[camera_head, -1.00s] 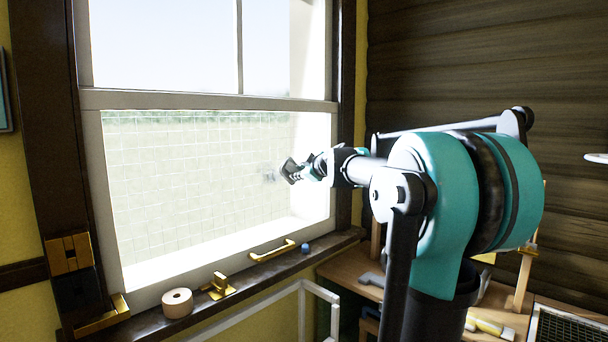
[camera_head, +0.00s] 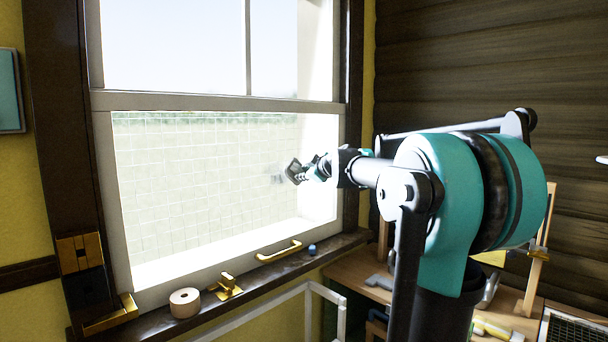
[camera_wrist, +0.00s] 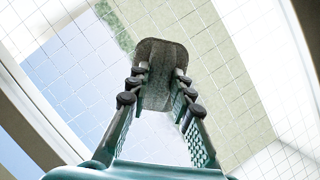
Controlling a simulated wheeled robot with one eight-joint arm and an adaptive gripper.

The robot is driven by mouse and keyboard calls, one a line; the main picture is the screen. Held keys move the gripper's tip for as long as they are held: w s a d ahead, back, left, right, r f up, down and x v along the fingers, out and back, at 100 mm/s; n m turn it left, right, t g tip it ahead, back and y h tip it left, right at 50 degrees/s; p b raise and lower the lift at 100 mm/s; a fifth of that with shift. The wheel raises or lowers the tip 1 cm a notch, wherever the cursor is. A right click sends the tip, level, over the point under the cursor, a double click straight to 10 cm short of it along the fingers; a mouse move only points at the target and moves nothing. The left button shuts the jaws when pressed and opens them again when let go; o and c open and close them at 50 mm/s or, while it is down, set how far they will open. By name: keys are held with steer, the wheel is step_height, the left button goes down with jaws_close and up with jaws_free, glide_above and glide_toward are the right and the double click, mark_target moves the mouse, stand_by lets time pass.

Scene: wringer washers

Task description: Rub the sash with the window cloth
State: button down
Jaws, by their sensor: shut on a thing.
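The sash (camera_head: 215,103) is the pale lower window frame around a pane with a fine grid of lines; its pane (camera_head: 190,190) fills much of the left half of the head view. My gripper (camera_head: 309,171) is at the right part of this pane. It is shut on a dark grey, flat window cloth (camera_head: 293,171), which also shows between the fingertips in the wrist view (camera_wrist: 160,62). A faint dark smudge or reflection shows on the pane just left of the cloth. I cannot tell whether the cloth touches the glass.
On the dark sill below are a roll of tape (camera_head: 185,303), a brass latch (camera_head: 226,287) and a small blue thing (camera_head: 312,249). A wooden bench (camera_head: 355,272) with tools stands at the right.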

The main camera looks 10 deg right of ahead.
mark_target(291, 174)
steer(key=shift+w+a, duration=0.55)
steer(key=shift+w, duration=0.15)
steer(key=shift+s, duration=0.1)
steer(key=shift+s+a, duration=0.95)
steer(key=shift+a, duration=0.25)
steer(key=shift+s+a, duration=1)
steer(key=shift+a, duration=0.45)
steer(key=shift+s+a, duration=0.95)
steer(key=shift+a, duration=0.45)
steer(key=shift+s+a, duration=1)
steer(key=shift+a, duration=0.45)
steer(key=shift+w+d, duration=1.35)
steer(key=shift+d, duration=0.5)
steer(key=shift+w+d, duration=1.3)
steer(key=shift+d, duration=0.55)
steer(key=shift+w+d, duration=1.35)
steer(key=shift+d, duration=0.5)
steer(key=s+d, duration=0.3)
steer(key=s, duration=0.2)
steer(key=shift+d, duration=0.25)
